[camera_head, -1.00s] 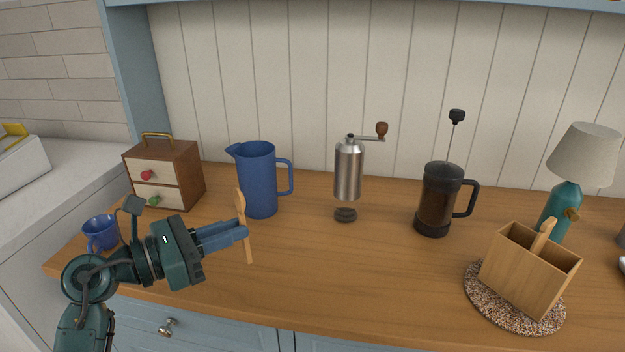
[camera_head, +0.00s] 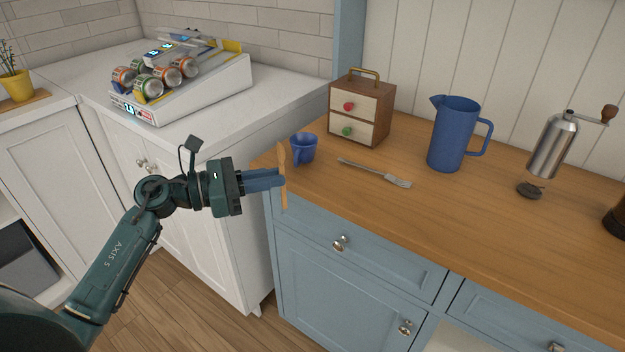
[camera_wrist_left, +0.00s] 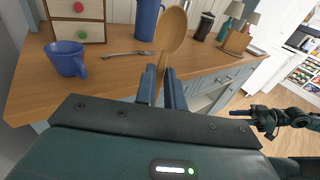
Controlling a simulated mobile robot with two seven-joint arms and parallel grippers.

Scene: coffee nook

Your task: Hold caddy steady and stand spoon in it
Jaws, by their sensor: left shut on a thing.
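My left gripper (camera_head: 282,178) is shut on the wooden spoon (camera_head: 283,160), which is upright with its bowl up. In the head view they appear at the counter's left front corner, overlapping it. In the left wrist view the spoon (camera_wrist_left: 172,30) rises from between the fingers (camera_wrist_left: 164,90). The wooden caddy (camera_wrist_left: 237,43) stands far off on the counter in the left wrist view and is outside the head view. My right gripper (camera_wrist_left: 240,112) shows small at the right of the left wrist view, away from the caddy; its jaw state is unclear.
A blue cup (camera_head: 304,149), a fork (camera_head: 376,173), a small drawer box (camera_head: 359,108), a blue pitcher (camera_head: 454,135) and a grinder (camera_head: 552,148) stand or lie on the wooden counter (camera_head: 440,215). A can tray (camera_head: 205,95) sits on the white counter at left.

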